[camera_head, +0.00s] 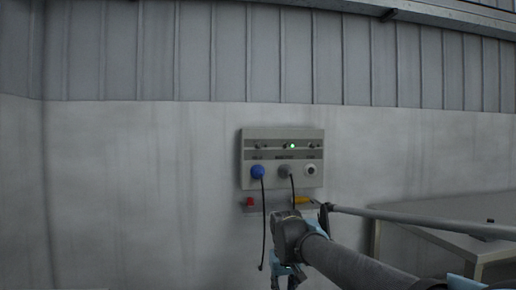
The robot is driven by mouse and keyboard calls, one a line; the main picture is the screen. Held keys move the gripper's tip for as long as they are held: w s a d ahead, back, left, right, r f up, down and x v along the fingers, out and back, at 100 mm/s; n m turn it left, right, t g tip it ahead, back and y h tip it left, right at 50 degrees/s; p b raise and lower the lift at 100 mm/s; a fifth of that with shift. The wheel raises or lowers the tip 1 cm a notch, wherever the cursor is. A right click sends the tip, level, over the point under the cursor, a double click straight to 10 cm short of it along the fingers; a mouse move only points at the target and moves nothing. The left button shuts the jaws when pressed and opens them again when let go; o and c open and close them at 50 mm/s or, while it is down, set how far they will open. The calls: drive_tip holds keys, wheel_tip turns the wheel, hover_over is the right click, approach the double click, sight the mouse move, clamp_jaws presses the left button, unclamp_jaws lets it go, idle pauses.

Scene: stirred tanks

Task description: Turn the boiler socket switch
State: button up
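A grey socket panel (247,160) is fixed to the wall ahead, near the middle of the view. Its upper strip carries a row of three small dark switches: left (262,146), middle (287,147) and right (312,146). A green light (292,146) glows at the middle one. The labels below are too small to read, so I cannot tell which switch is the boiler's. My gripper (286,281) is low in the picture, below the panel and apart from the switches in the image. Its fingers are unclear at the bottom edge.
A blue plug (258,171) and a grey plug (285,171) with hanging dark cables sit under the switches, beside a pale socket (310,170). A narrow shelf (277,208) below holds a red item (250,202) and an orange item (302,200). A grey table (440,213) stands right.

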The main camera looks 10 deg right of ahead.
drive_tip(key=w+d+r+t+h, duration=0.2)
drive_tip(key=w+r, duration=0.7)
drive_tip(key=r, duration=0.2)
drive_tip(key=n+t, duration=0.4)
drive_tip(key=t, duration=0.5)
approach(258, 145)
drive_tip(key=x, duration=0.9)
drive_tip(key=shift+c, duration=0.3)
clamp_jaws()
